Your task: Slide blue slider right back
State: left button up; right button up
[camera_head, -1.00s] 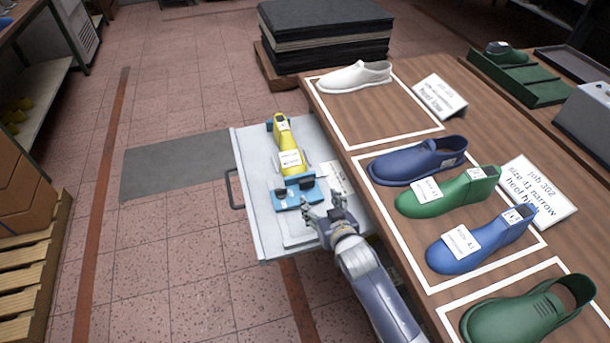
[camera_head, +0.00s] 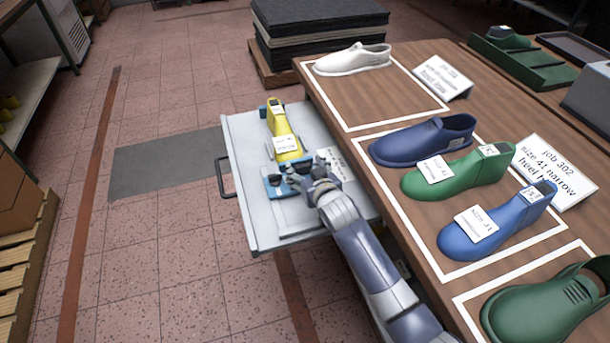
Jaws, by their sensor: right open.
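The blue slider (camera_head: 274,187) sits across the pale grey drawer (camera_head: 242,150), just in front of a yellow shoe last (camera_head: 281,126) that bears a white label. My right gripper (camera_head: 304,170), reaching in from the lower right, is open at the slider's right end and covers part of it. I cannot tell whether the fingers touch the slider. A second small blue part (camera_head: 264,111) shows by the far end of the yellow last. My left gripper is not in view.
Right of the drawer, a wooden bench (camera_head: 375,103) carries a white shoe (camera_head: 352,61), blue and green lasts, and a job sign (camera_head: 555,172). Dark stacked sheets (camera_head: 320,32) stand behind the drawer. The tiled floor left of the drawer handle (camera_head: 221,178) is open.

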jog(key=shift+w+a+f+b, duration=0.2)
jog(key=shift+w+b, duration=0.1)
jog(key=shift+w, duration=0.2)
grip_shut()
jog(key=s+d+p, duration=0.1)
jog(key=s+p, duration=0.1)
jog(key=s, duration=0.1)
jog(key=s+p, duration=0.2)
jog(key=s, duration=0.1)
jog(key=s+d+p, duration=0.1)
jog(key=s+p, duration=0.1)
jog(key=s, duration=0.1)
jog(key=shift+d, duration=0.35)
jog(key=shift+s+f, duration=0.15)
jog(key=shift+f, duration=0.05)
